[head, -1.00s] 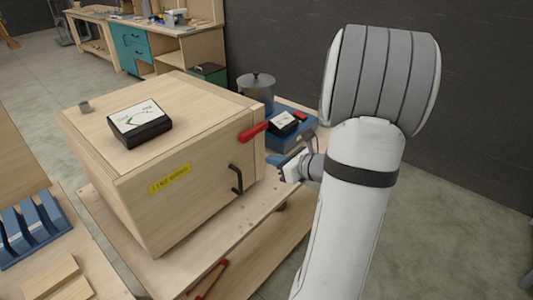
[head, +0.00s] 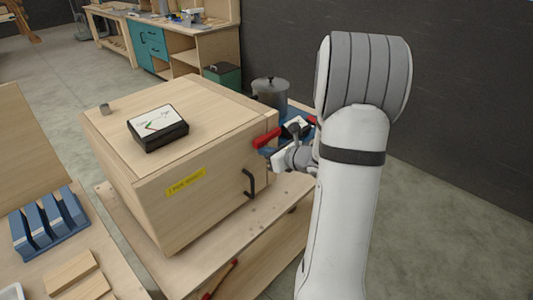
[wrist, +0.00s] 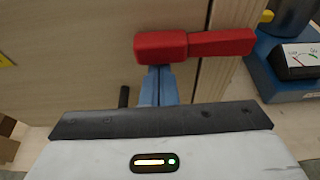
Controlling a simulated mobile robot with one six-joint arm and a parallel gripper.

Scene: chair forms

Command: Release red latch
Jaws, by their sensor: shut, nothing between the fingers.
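The red latch (head: 266,138) sits at the upper right corner of the wooden box's front face (head: 215,190). In the wrist view the latch (wrist: 195,44) lies roughly level, its thicker end at left and its thinner arm reaching right past the box edge. My gripper (head: 272,153) is just below and right of the latch in the head view. In the wrist view its blue fingers (wrist: 158,82) are together and empty, with the tips right at the lower edge of the latch's thicker end. I cannot tell whether they touch it.
A black handle (head: 250,184) is on the box front below the latch. A meter (head: 158,127) lies on the box top. A grey pot (head: 270,92) and a blue device with a dial (wrist: 295,70) stand to the right, close to the latch.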

